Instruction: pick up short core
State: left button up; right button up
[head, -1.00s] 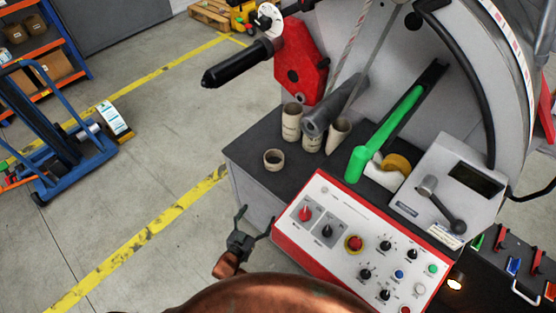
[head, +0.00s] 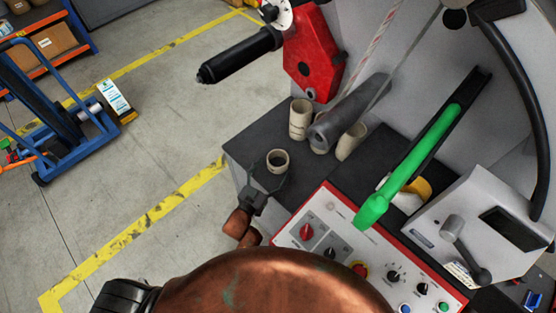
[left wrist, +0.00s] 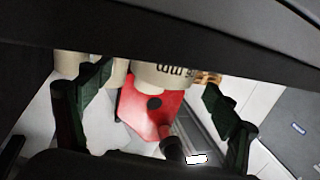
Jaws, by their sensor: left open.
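The short core (head: 277,161) is a low beige cardboard ring standing upright on the dark table top (head: 246,143), near its left edge. My left gripper (head: 270,172) is open just in front of it, its two fingers spread toward the core's near side. I cannot tell whether they touch it. In the left wrist view the open left gripper (left wrist: 160,82) has a pale core with dark printing (left wrist: 160,74) ahead, between its fingers; this looks like the short core. Its top part in that picture is cut off by a dark band. My right gripper is not in view.
Taller cores (head: 300,119) stand behind, beside a grey roller (head: 345,115). The control panel (head: 335,235) with knobs lies right of my gripper, with a green bar (head: 410,165) above it. A red plate (head: 312,55) and black shaft (head: 240,55) stand over the back.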

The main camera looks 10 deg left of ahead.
aim_at(283, 151)
pick_arm(q)
jog(key=x, duration=0.4)
jog(key=shift+a+b, duration=0.15)
jog(key=shift+b, duration=0.2)
jog(key=shift+w, duration=0.3)
jog(key=c, duration=1.2)
notch_tip(283, 151, up, 10)
jog(key=p, duration=0.3)
jog(key=shift+c, duration=0.2)
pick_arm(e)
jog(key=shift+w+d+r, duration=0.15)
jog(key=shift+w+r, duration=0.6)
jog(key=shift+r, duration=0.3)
